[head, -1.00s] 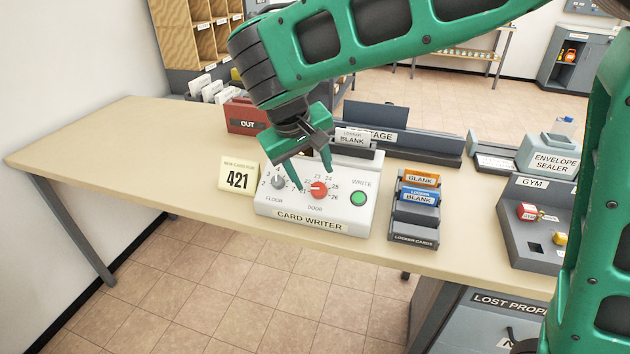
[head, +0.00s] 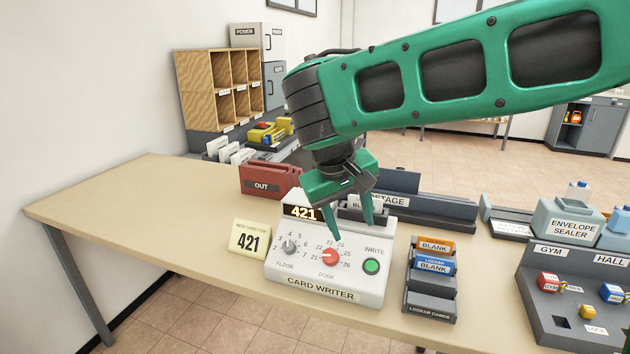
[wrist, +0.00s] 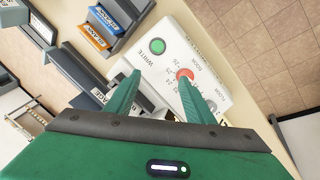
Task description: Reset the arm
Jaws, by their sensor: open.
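My green arm reaches in from the right in the head view. My gripper (head: 348,220) is open and empty, its fingertips pointing down above the card writer (head: 322,294). In the wrist view the two fingers (wrist: 158,95) are spread over the card writer (wrist: 170,58). The card writer has a grey floor dial (head: 289,248), a red door dial (head: 329,257) and a green WRITE button (head: 371,266). Its display (head: 302,212) reads 421. A blank card (head: 366,202) stands at its back, partly hidden by the gripper.
A sign (head: 249,239) reading 421 stands left of the writer. A locker card rack (head: 430,302) is to the right, with orange and blue blank cards. The OUT tray (head: 262,186) and postage tray stand behind. The GYM and HALL box (head: 574,318) is far right. The table's left part is clear.

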